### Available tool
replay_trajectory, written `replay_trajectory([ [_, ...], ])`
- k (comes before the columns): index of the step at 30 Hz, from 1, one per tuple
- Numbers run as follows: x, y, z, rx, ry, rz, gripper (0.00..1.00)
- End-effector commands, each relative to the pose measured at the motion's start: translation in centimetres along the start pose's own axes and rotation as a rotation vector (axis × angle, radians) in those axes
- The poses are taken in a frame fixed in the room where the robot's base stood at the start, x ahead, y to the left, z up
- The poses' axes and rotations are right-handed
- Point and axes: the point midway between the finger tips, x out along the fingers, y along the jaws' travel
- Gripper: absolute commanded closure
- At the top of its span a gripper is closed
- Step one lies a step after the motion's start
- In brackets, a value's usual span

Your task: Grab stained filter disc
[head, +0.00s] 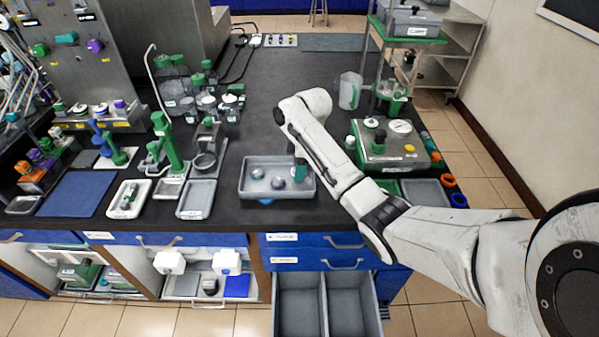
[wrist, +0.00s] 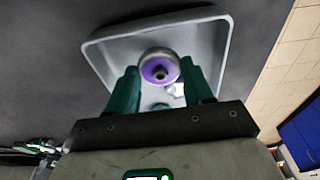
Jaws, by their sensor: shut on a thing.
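My gripper (wrist: 161,74) shows in the wrist view with its two green fingers on either side of a round, pale-rimmed piece with a purple middle, which I take for the stained filter disc (wrist: 158,68). The fingers are shut on it, over the grey tray (wrist: 104,50). How far it is above the tray floor is hard to tell. Small round pieces (head: 257,173) show in the tray.
Left of the tray stand a smaller grey tray (head: 196,199), a ring stand (head: 207,150) and a green-topped stand (head: 169,145). A scale-like green-based device (head: 392,148) and a clear jug (head: 350,91) are to the right. An open drawer (head: 327,300) juts out below the counter.

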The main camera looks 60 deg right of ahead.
Motion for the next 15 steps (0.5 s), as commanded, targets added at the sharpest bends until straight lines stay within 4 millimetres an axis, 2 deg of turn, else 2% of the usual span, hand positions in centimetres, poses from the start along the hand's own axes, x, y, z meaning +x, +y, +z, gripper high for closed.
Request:
replay_trajectory([
  [2, -1.3, -0.1, -0.2, -0.001, 0.002, 0.004, 0.77],
  [8, -4.8, -2.1, 1.3, -0.001, 0.005, 0.003, 0.77],
  [10, -6.6, -2.7, 1.7, 0.000, 0.001, 0.002, 0.77],
  [15, -8.7, -4.0, 2.8, 0.003, 0.001, -0.001, 0.77],
])
